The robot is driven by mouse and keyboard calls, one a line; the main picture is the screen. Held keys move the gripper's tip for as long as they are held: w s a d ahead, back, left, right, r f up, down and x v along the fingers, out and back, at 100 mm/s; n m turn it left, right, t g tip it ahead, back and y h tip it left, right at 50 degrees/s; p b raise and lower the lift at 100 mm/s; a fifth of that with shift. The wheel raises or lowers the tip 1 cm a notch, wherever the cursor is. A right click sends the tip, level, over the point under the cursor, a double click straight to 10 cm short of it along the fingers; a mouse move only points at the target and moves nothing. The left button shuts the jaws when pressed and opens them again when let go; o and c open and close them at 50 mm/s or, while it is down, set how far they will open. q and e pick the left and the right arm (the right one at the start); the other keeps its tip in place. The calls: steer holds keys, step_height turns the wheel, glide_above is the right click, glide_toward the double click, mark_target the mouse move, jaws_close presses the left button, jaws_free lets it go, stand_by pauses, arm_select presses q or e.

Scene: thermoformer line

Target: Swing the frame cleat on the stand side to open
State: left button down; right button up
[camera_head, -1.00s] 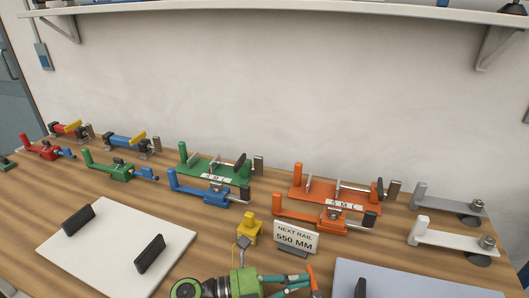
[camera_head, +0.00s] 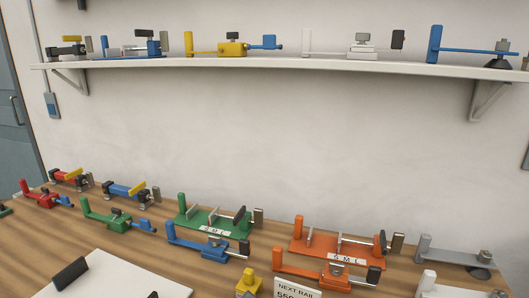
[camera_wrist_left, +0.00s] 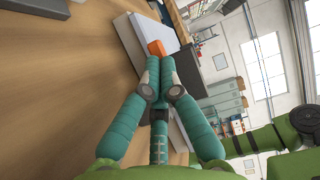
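The frame cleat on the stand side cannot be picked out for certain in either view. My left gripper (camera_wrist_left: 160,68) shows in the left wrist view, its teal fingers drawn together at the tips. A small orange piece (camera_wrist_left: 155,47) sits at the fingertips and looks pinched there; its rest is hidden by the fingers. Neither gripper shows in the head view now. The right gripper's fingers are not seen.
The bench holds clamp-like fixtures: a green one (camera_head: 210,220), an orange one (camera_head: 322,257), a blue one (camera_head: 200,245). A white board (camera_head: 105,280) lies at front left. A sign (camera_head: 297,289) stands at the front. A shelf (camera_head: 270,67) above carries several more fixtures.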

arm_select(q)
steer(key=shift+s+a+p, duration=0.25)
steer(key=shift+s+p, duration=0.15)
steer(key=shift+s, duration=0.15)
steer(key=shift+w+a+f+b, duration=0.1)
steer(key=shift+w+a+b, duration=0.25)
steer(key=shift+a, duration=0.65)
steer(key=shift+w+a+r+b, duration=0.1)
steer(key=shift+w+a+b, duration=0.2)
steer(key=shift+a, duration=0.65)
steer(key=shift+w+a+f+b, duration=0.1)
steer(key=shift+w+a+b, duration=0.25)
steer(key=shift+a, duration=0.65)
steer(key=shift+w+a, duration=0.15)
steer(key=shift+a, duration=0.15)
